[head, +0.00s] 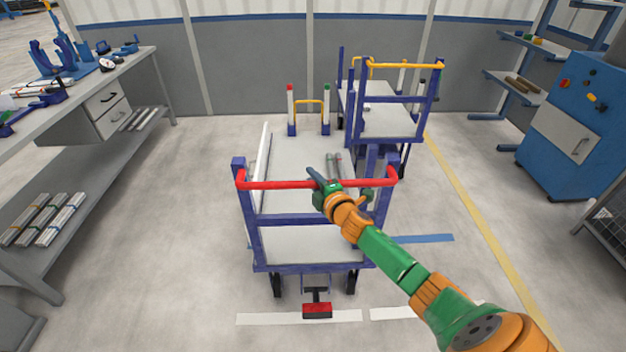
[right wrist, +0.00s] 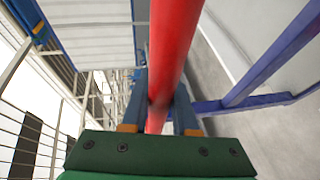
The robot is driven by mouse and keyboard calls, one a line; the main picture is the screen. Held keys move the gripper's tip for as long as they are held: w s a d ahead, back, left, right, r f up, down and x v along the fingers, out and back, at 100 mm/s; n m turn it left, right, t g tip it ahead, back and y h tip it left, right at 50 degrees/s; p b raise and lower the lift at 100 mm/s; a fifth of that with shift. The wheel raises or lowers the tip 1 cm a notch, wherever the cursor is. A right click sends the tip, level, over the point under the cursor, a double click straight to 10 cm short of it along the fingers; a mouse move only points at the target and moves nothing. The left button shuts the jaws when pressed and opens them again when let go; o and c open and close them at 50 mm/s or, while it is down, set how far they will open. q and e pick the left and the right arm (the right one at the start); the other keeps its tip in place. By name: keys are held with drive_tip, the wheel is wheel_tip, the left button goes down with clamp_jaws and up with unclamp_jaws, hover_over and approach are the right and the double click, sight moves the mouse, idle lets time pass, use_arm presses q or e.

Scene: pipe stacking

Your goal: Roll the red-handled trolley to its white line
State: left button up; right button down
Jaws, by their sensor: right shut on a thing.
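The trolley (head: 300,247) has a blue frame, grey decks and a red handle bar (head: 270,184) across its near end. My right gripper (head: 322,182) reaches in from the lower right and is shut on the handle bar near its middle. In the right wrist view the red bar (right wrist: 175,45) runs between the fingers (right wrist: 158,125). A white line (head: 290,319) lies on the floor at the trolley's near end. The red pedal (head: 317,310) overlaps it in the picture, and the near wheels (head: 277,284) show just beyond it. My left gripper is not in view.
A second trolley with a yellow handle (head: 405,65) stands close behind on the right. A shorter white line (head: 392,313) and a blue line (head: 420,239) lie to the right. A workbench (head: 75,105) stands left, a blue cabinet (head: 572,130) right. The floor in front is clear.

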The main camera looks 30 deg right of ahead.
drive_tip(key=shift+a+f, duration=0.1)
drive_tip(key=shift+f, duration=0.1)
drive_tip(key=c, duration=1.1)
unclamp_jaws()
drive_tip(key=o, duration=0.4)
drive_tip(key=shift+s+r, duration=0.1)
drive_tip(key=shift+s, duration=0.05)
drive_tip(key=shift+s, duration=0.1)
drive_tip(key=shift+s+a+r, duration=0.1)
drive_tip(key=shift+s, duration=0.25)
drive_tip(key=v, duration=0.6)
drive_tip(key=shift+s+r+p, duration=0.1)
drive_tip(key=shift+s+p, duration=0.05)
drive_tip(key=shift+p, duration=0.2)
